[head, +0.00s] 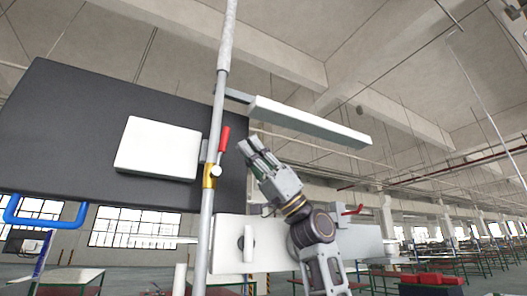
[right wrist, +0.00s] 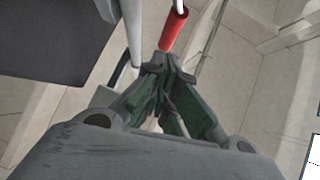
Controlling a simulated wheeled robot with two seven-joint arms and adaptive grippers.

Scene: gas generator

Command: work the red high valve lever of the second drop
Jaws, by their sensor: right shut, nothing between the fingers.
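The red valve lever (head: 223,140) stands nearly upright on a brass valve (head: 209,176) on a grey vertical pipe (head: 213,120) in the head view. My right gripper (head: 253,141) is shut and empty, a little to the right of the lever. In the right wrist view the red lever (right wrist: 174,28) shows just beyond the shut fingertips (right wrist: 166,62). I cannot tell from these views whether they touch it. My left gripper is not in view.
A dark panel (head: 70,120) with a white box (head: 158,148) is left of the pipe. A white bar (head: 310,122) reaches out above my right gripper. A second red lever (head: 353,210) is lower right. A light panel (head: 268,255) lies behind my forearm.

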